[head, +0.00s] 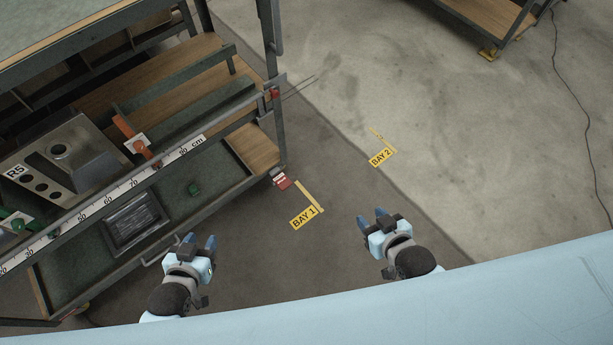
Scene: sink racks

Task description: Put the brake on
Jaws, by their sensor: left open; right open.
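A red and white pedal-like part (281,178), which looks like the caster brake, sits low at the right corner of the sink rack (284,128), beside the foot of its post. Whether it is pressed or raised is too small to tell. My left gripper (200,241) is open and empty, in front of the rack's lower shelf, below and left of the red part in the picture. My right gripper (371,218) is open and empty over bare floor, right of the red part. Neither gripper touches it.
The rack carries a steel sink marked R5 (88,158), orange and green handled fittings, and a cm rule (130,183) along its edge. Yellow floor labels BAY 1 (304,217) and BAY 2 (381,157) lie right of it. Another rack (490,18) stands top right. Floor between is clear.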

